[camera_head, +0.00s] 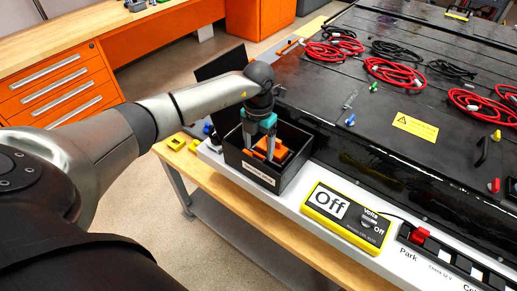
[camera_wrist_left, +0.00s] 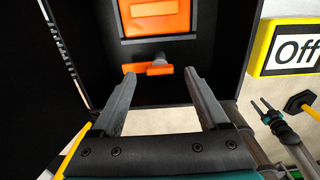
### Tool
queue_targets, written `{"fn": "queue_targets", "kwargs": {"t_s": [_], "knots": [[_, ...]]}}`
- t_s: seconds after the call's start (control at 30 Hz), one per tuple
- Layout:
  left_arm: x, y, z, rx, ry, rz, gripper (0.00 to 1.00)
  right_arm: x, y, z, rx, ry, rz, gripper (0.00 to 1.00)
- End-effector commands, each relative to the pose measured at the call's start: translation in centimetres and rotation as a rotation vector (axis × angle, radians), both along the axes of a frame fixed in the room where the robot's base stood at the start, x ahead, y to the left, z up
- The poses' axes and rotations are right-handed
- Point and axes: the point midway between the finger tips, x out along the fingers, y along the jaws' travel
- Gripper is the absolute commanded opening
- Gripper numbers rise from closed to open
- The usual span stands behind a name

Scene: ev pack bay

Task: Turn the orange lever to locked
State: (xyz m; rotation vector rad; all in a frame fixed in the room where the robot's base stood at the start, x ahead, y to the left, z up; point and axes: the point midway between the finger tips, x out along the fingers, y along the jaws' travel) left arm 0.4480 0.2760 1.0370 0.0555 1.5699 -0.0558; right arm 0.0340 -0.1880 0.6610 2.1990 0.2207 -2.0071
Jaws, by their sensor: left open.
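The orange lever (camera_head: 259,154) sits inside an open black box (camera_head: 248,171) with a white label on its front. In the left wrist view the lever (camera_wrist_left: 150,68) is a short orange bar lying crosswise below a larger orange block (camera_wrist_left: 156,17). My left gripper (camera_head: 259,149) reaches down into the box, its fingers apart. In the left wrist view my left gripper (camera_wrist_left: 163,76) has its tips on either side of the lever and nothing held. I cannot tell whether the fingers touch it.
A yellow meter (camera_head: 347,216) reading Off lies right of the box. The black battery pack (camera_head: 330,105) with red and black cables lies behind. Yellow pieces (camera_head: 177,143) sit left of the box. The box's raised lid (camera_head: 219,63) stands at its back left.

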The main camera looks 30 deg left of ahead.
Motion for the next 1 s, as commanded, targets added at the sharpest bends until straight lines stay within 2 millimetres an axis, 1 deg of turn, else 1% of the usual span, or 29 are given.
{"fn": "queue_targets", "kwargs": {"t_s": [0.03,0.1,0.2,0.47,0.57,1.0], "knots": [[-0.1,0.0,-0.6,0.000,0.003,0.001,0.78,0.0,0.0,0.0,0.000,0.000,0.000,0.50],[0.0,0.0,-1.2,0.000,0.001,0.000,0.78,0.0,0.0,0.0,0.000,0.000,0.000,0.50],[0.0,0.0,-1.7,0.000,0.001,-0.001,0.78,0.0,0.0,0.0,0.000,0.000,0.000,0.50],[0.0,0.0,-1.8,0.000,0.000,-0.001,0.78,0.0,0.0,0.0,0.000,0.000,0.000,0.50],[0.0,0.0,-1.8,0.000,0.000,-0.001,0.69,0.0,0.0,0.0,0.000,0.000,0.000,0.50],[0.0,0.0,-1.8,0.000,0.000,-0.001,0.19,0.1,0.0,0.0,0.000,-0.001,0.000,0.50]]}}
